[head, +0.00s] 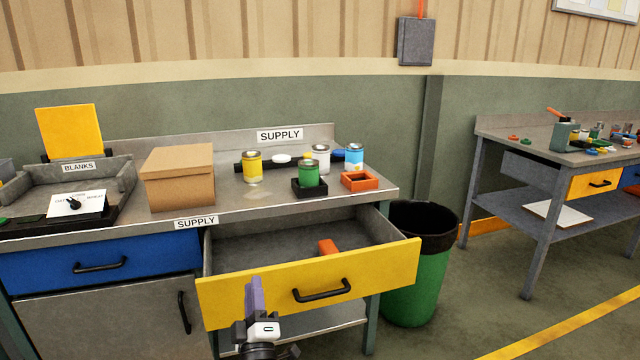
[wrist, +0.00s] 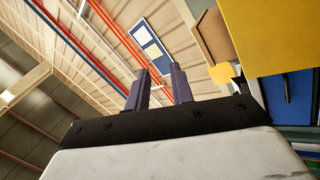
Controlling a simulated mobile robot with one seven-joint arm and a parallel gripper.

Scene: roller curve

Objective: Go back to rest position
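My gripper (head: 255,296) is in front of the open yellow drawer (head: 375,273) at the supply bench, with its fingers pointing up. In the wrist view the two purple fingers (wrist: 158,90) stand apart with nothing between them. That view looks up at the wall and ceiling. The yellow drawer is pulled out, and an orange block (head: 327,247) lies inside it. My gripper appears apart from the drawer's black handle (head: 322,291), which is to its right.
The supply bench (head: 225,208) holds a cardboard box (head: 178,178), several cans, a black holder with a green can (head: 309,174) and an orange tray (head: 360,180). A green bin (head: 412,290) stands right of the drawer. Another bench (head: 500,133) is farther right. Floor between is clear.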

